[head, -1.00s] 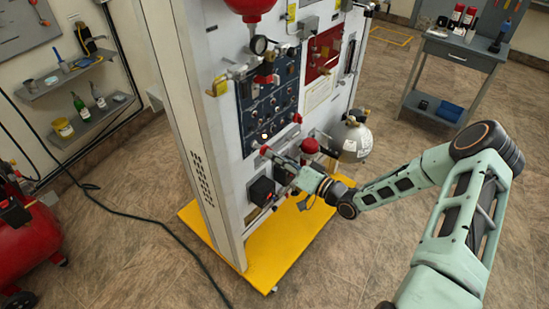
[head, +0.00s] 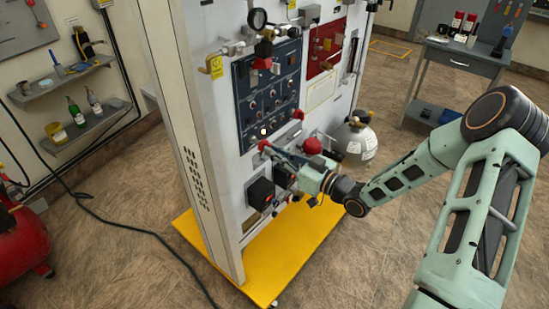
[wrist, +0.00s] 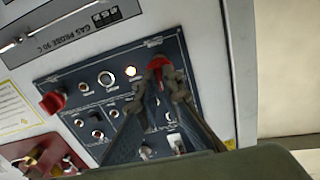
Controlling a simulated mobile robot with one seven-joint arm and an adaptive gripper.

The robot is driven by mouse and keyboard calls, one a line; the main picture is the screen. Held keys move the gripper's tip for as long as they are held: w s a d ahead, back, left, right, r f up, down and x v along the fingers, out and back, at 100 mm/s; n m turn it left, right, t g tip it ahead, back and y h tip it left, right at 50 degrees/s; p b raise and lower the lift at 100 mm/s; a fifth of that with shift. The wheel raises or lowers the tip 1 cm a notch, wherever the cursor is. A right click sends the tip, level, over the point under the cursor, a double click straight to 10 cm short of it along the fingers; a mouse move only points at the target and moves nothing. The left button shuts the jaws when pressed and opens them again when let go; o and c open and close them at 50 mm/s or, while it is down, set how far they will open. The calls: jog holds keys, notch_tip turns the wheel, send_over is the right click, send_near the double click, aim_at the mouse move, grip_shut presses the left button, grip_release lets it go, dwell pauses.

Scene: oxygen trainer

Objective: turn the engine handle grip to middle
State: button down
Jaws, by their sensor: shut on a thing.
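A small red handle grip (head: 264,146) sits at the lower left corner of the dark blue control panel (head: 245,88), taken here as the engine handle grip. In the wrist view the red grip (wrist: 157,64) shows at the panel's upper right corner, beside a lit lamp (wrist: 130,71). My gripper (head: 273,152) reaches it from the right. In the wrist view both fingers of my gripper (wrist: 169,84) close around the red grip, hiding part of it. Any label by the grip cannot be read.
A second red knob (wrist: 52,102) stands out at the panel's other corner. A black box (head: 260,193) juts from the trainer below my gripper. A grey gas cylinder (head: 356,138) stands to the right. The yellow base (head: 262,279) spreads over the floor.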

jog(key=shift+n, duration=0.3)
jog(key=c, duration=2.1)
grip_release()
jog(key=v, duration=1.2)
